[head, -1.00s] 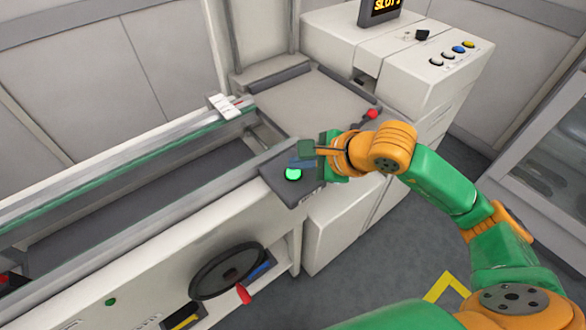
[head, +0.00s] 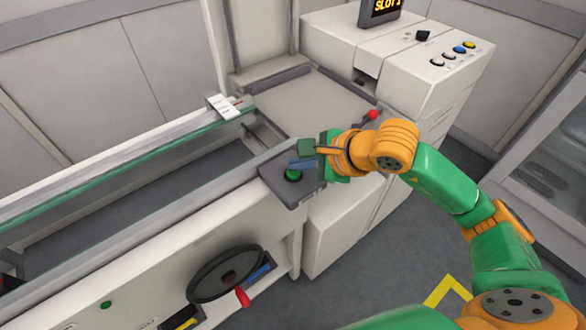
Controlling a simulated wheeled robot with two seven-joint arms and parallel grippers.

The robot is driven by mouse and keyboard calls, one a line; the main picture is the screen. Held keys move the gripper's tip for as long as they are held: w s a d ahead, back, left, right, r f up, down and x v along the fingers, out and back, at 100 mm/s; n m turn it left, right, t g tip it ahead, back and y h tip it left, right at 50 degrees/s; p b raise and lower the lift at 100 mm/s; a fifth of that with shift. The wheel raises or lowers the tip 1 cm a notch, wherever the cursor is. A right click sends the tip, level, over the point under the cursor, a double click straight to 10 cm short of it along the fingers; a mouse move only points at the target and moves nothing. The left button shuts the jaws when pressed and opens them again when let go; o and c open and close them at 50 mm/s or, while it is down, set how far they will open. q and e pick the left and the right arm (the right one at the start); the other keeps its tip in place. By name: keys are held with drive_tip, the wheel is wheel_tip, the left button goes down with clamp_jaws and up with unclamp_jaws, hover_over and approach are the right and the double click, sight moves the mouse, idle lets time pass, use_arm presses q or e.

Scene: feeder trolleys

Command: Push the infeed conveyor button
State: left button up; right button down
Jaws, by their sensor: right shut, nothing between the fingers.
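A round green button (head: 293,175) sits on a dark grey panel (head: 290,192) at the near right end of the long conveyor. The button is dark and unlit. My right gripper (head: 303,157) comes in from the right and is shut and empty, with its fingertips close above and behind the button. I cannot tell whether the fingers touch the panel. My left gripper is not in view.
A white cabinet (head: 440,60) with several small buttons and a "SLOT 1" display (head: 380,10) stands at the back right. A red knob (head: 373,115) is just behind my right wrist. A black handwheel (head: 226,274) with a red handle is on the front panel.

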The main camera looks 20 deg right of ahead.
sight(299, 174)
drive_tip(key=shift+r+p, duration=2)
drive_tip(key=shift+r, duration=1.15)
drive_tip(key=shift+f, duration=0.1)
